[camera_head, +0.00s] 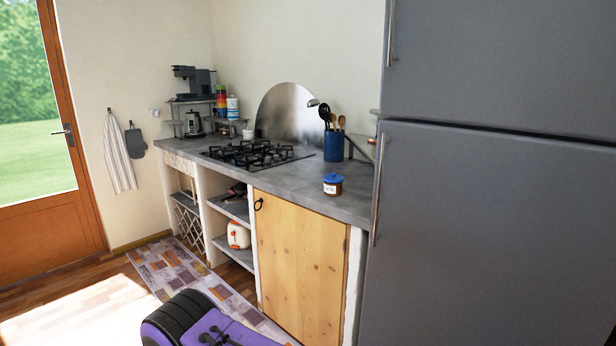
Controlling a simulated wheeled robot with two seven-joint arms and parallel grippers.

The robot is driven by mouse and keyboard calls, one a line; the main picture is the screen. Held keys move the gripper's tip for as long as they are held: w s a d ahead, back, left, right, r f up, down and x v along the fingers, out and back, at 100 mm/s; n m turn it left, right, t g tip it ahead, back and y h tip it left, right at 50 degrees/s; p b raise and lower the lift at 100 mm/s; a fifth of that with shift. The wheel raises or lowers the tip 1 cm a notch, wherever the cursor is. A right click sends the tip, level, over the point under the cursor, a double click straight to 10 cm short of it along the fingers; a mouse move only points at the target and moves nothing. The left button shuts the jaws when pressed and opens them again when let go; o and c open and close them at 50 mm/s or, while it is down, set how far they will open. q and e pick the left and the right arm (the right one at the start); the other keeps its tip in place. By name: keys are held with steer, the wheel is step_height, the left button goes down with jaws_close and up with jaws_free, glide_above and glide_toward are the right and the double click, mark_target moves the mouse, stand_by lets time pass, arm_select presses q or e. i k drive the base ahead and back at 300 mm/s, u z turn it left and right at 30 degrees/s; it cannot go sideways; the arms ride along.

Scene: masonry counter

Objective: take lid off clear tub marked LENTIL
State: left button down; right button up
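A small tub (332,188) with a blue lid (333,178) stands upright on the grey counter (290,183), near its front edge and left of the fridge. The lid sits on top of the tub. The tub has brown contents and a white label, whose lettering is too small to read for certain. Neither of my grippers is in view.
A tall grey fridge (490,220) fills the right side. A black gas hob (255,154) and a blue utensil pot (334,147) stand behind and left of the tub. A wooden cupboard door (300,260) is below. Counter around the tub is clear.

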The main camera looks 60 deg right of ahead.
mark_target(332, 178)
steer(key=z, duration=0.3)
steer(key=i, duration=0.8)
steer(key=z, duration=0.6)
